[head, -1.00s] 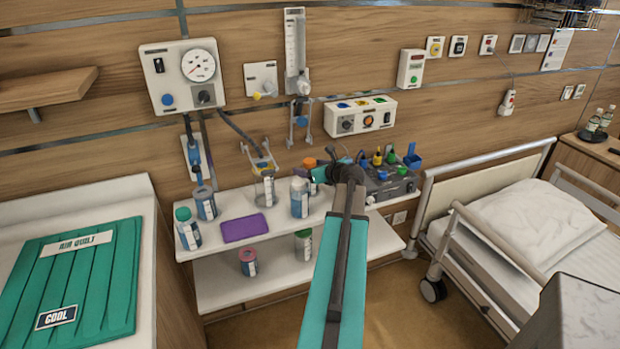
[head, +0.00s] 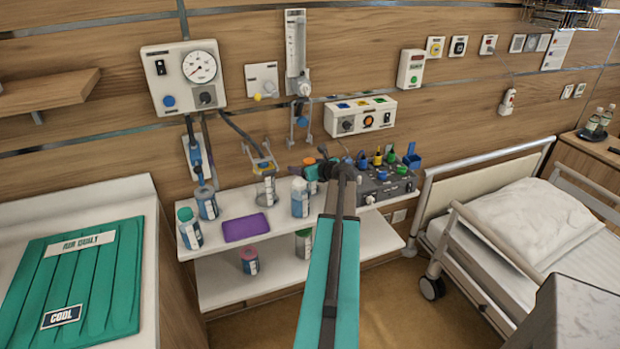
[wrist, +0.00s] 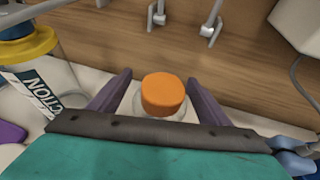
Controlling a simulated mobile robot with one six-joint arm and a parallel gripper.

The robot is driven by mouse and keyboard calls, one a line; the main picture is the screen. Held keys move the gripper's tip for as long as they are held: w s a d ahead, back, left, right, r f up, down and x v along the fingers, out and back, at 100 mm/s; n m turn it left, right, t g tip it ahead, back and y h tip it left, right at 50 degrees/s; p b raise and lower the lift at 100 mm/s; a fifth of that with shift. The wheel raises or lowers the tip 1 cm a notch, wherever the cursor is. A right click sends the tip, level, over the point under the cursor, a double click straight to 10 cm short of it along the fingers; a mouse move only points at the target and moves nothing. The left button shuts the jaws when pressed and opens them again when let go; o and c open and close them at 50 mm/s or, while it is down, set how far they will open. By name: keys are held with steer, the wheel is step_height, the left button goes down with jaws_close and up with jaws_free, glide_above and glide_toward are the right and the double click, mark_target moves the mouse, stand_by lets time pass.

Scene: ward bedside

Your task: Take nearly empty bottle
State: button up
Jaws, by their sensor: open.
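An orange-capped bottle (wrist: 163,95) with a clear body stands on the shelf in the wrist view. My gripper (wrist: 158,83) is open, with one purple finger on each side of this bottle. Whether the fingers touch it I cannot tell. In the head view, its orange cap (head: 309,161) shows beside my wrist, which hides much of the bottle. Other bottles on the upper shelf are a green-capped one (head: 188,228), a blue-capped one (head: 207,203) and a pale-capped one (head: 300,197). How full the orange-capped bottle is, I cannot tell.
A clear container (head: 266,191) stands below a yellow wall holder; its label shows in the wrist view (wrist: 38,90). A purple pad (head: 246,228) lies on the upper shelf (head: 270,244). A grey device (head: 388,186) with coloured knobs is right of my wrist. The bed (head: 520,235) is further right.

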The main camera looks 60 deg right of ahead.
steer(key=shift+c, duration=0.4)
steer(key=c, duration=1.1)
steer(key=shift+s+r, duration=0.1)
steer(key=shift+s+a+r+b, duration=0.1)
steer(key=shift+s+r+b, duration=0.05)
steer(key=shift+r+b, duration=0.25)
step_height(320, 180, up, 6)
steer(key=shift+f+b, duration=0.15)
steer(key=shift+b, duration=0.45)
steer(key=shift+s+a, duration=0.2)
steer(key=s+a+b, duration=0.2)
steer(key=s+a, duration=0.1)
steer(key=s, duration=0.1)
steer(key=s+a+b, duration=0.1)
steer(key=s+a, duration=0.2)
steer(key=s, duration=0.2)
steer(key=s+a+b, duration=0.2)
steer(key=s+a, duration=0.1)
steer(key=s, duration=0.1)
steer(key=shift+s+a+b, duration=0.15)
steer(key=shift+a+b, duration=0.2)
steer(key=b, duration=0.4)
steer(key=shift+s+a, duration=0.2)
steer(key=shift+s, duration=0.2)
